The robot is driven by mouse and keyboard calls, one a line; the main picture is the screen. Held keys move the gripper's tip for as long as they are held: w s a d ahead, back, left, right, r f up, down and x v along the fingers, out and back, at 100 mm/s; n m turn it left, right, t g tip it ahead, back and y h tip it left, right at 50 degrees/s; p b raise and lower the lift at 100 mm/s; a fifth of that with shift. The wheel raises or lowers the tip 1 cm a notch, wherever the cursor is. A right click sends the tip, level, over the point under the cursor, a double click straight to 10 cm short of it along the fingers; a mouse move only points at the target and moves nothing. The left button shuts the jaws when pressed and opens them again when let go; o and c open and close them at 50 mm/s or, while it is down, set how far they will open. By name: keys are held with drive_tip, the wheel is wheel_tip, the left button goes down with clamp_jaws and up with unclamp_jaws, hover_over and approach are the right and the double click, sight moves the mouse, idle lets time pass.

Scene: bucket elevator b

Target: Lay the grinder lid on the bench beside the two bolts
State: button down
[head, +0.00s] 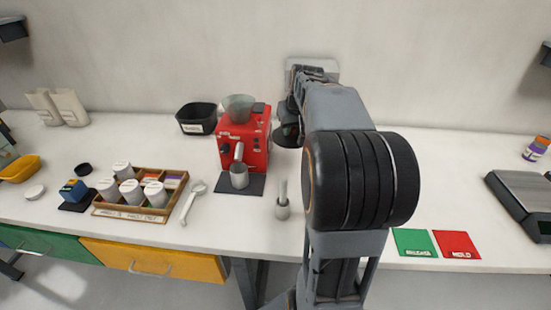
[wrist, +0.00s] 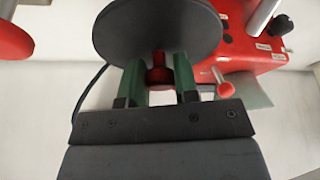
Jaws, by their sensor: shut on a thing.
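My gripper (wrist: 158,72) is shut on the red knob of a dark round lid (wrist: 150,25) in the wrist view. Its green fingers stand on both sides of the knob. In the head view my arm hides most of the gripper; a dark disc (head: 287,136), apparently the lid, shows just right of the red grinder (head: 243,145). The grinder also shows at the right of the wrist view (wrist: 250,45), with a grey hopper (head: 238,107) on top in the head view. I cannot make out the two bolts. The bench (head: 250,222) is white.
A wrench (head: 192,202) and a wooden tray (head: 130,213) with white jars are left of the grinder. A black bin (head: 197,118) is behind. Green (head: 415,243) and red (head: 456,245) cards lie right.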

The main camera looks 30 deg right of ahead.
drive_tip(key=f, duration=0.5)
drive_tip(key=f+b, duration=0.1)
drive_tip(key=f, duration=1)
drive_tip(key=shift+w+f+b, duration=0.3)
drive_tip(key=shift+w, duration=0.1)
drive_tip(key=w+d, duration=0.1)
drive_tip(key=w+p, duration=0.1)
drive_tip(key=w, duration=0.1)
drive_tip(key=shift+d+f, duration=0.15)
drive_tip(key=shift+d, duration=0.25)
drive_tip(key=shift+w+d, duration=0.35)
drive_tip(key=shift+w, duration=0.3)
drive_tip(key=w+d, duration=0.1)
drive_tip(key=w+f+p, duration=0.1)
drive_tip(key=shift+w+d, duration=0.3)
drive_tip(key=shift+d, duration=0.05)
drive_tip(key=shift+f, duration=0.15)
drive_tip(key=shift+f, duration=0.15)
drive_tip(key=c, duration=0.9)
unclamp_jaws()
drive_tip(key=shift+o, duration=0.2)
